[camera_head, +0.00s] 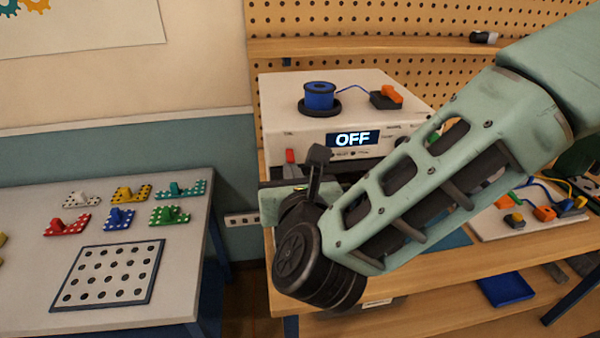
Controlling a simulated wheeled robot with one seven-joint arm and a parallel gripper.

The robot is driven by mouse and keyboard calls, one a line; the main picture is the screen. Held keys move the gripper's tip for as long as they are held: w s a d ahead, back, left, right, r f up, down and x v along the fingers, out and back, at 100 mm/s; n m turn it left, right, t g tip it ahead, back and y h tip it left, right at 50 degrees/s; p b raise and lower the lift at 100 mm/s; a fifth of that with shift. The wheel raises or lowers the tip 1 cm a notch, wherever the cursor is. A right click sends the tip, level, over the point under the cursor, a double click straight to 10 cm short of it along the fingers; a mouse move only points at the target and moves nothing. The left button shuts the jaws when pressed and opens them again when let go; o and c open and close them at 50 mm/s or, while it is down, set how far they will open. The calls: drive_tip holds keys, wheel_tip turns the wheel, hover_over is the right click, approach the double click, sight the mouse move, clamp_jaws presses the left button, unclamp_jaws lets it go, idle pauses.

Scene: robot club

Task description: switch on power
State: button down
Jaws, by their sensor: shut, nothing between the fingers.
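A white power box (285,108) stands on the wooden bench against the pegboard. Its front display (353,138) reads OFF. On its top are a blue spool (319,96) on a black round base and an orange switch lever (391,94) on a dark block, with a blue wire between them. My gripper (318,154) is shut and empty, in front of the box's lower left front. My arm crosses the right part of the box's front and hides some of it. A small red part (290,156) shows left of the gripper; whether it belongs to the box is unclear.
A grey table (30,290) at left holds several coloured perforated pieces and a perforated plate (108,276). A board with wired orange and blue parts (500,228) lies on the bench at right. A blue tray (506,289) is on the lower shelf. A gap separates table and bench.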

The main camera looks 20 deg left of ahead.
sight(289, 155)
wheel_tip(289, 155, up, 2)
drive_tip(key=g+h+p, duration=0.1)
drive_tip(key=g+p, duration=0.1)
drive_tip(key=shift+d+h+p, duration=0.1)
drive_tip(key=shift+h+p, duration=0.2)
drive_tip(key=shift+p, duration=0.1)
drive_tip(key=g+p, duration=0.1)
drive_tip(key=r+g+h+p, duration=0.1)
drive_tip(key=shift+s+p, duration=0.1)
drive_tip(key=shift+p, duration=0.25)
drive_tip(key=shift+f+b, duration=0.35)
drive_tip(key=shift+f, duration=0.05)
drive_tip(key=shift+r, duration=0.1)
drive_tip(key=shift+r+p, duration=0.3)
drive_tip(key=shift+r, duration=0.45)
